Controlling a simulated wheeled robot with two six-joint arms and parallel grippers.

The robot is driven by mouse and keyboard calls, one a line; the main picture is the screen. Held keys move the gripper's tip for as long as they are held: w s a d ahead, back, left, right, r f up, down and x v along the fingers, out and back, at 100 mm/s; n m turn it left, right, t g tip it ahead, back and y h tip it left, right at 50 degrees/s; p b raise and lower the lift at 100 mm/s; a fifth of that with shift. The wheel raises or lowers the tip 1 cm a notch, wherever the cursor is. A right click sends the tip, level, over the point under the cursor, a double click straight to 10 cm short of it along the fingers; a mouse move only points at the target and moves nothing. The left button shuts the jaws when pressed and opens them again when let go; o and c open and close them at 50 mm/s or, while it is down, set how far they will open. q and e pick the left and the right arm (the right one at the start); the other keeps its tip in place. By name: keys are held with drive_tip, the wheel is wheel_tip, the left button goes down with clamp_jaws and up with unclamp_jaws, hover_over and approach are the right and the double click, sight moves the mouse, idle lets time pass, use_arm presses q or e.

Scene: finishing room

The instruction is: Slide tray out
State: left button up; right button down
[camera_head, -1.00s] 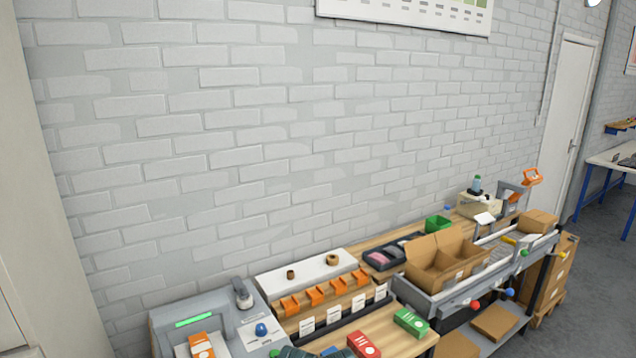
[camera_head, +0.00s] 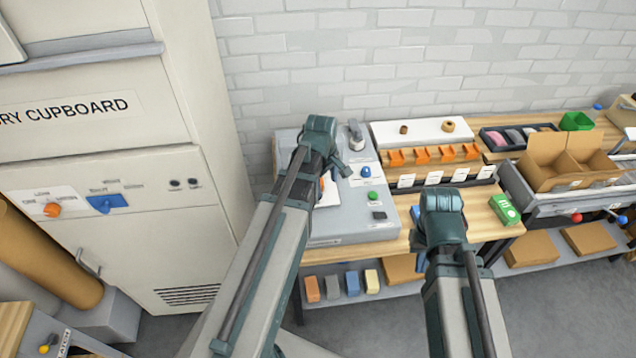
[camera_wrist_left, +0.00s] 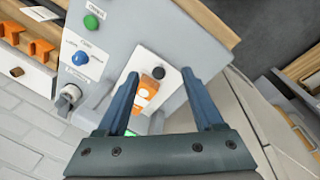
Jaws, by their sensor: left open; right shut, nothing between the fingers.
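No tray for the task can be made out for certain. A dark tray (camera_head: 498,149) with pink and grey pieces lies at the back of the bench. My left gripper (camera_head: 335,168) is over the grey machine (camera_head: 352,222), its fingers partly hidden by the wrist.
The machine carries a blue knob (camera_head: 366,171) and a green button (camera_head: 373,195). A cream cupboard (camera_head: 120,240) stands at the left. A lower shelf holds several coloured blocks.

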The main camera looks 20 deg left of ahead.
use_arm(q)
drive_tip(key=w+a+r+n, duration=0.2)
drive_tip(key=a+n, duration=0.1)
drive_tip(key=a, duration=0.2)
drive_tip(key=f+b, duration=0.4)
drive_tip(key=w+f+b, duration=0.1)
drive_tip(key=f+b, duration=0.3)
drive_tip(key=f, duration=0.1)
drive_tip(key=w+f+b, duration=0.1)
drive_tip(key=f+b, duration=0.4)
drive_tip(key=shift+d, duration=0.2)
drive_tip(key=shift+w, duration=0.1)
use_arm(e)
wheel_tip(320, 180, down, 12)
use_arm(q)
clamp_jaws()
idle(0.5)
